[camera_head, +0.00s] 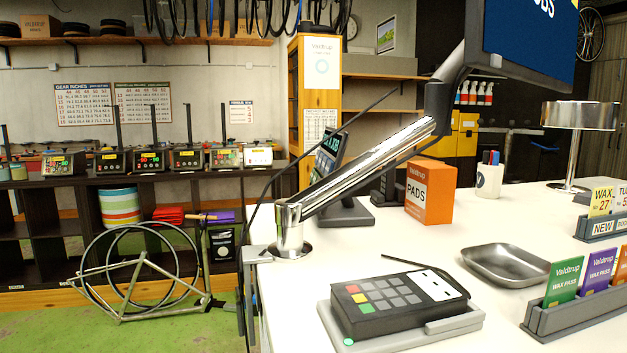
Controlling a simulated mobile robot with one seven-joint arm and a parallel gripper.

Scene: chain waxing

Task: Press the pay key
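A black card terminal (395,318) lies on a grey stand (440,328) at the front of the white counter. Its keypad has several grey keys (383,294), with a red key (352,289), a yellow key (360,298) and a green key (367,309) down the left side. A white panel with small dark marks (432,285) is at its right end. A small green dot (348,342) shows on the stand's front left corner. No key's lettering is readable, so I cannot tell which is the pay key. My gripper is not in view.
A chrome monitor arm (360,172) rises from the counter's left edge behind the terminal. A metal tray (505,264) and a wax pass rack (575,312) stand to the right. An orange pads box (430,192) is behind. Counter (440,240) between them is clear.

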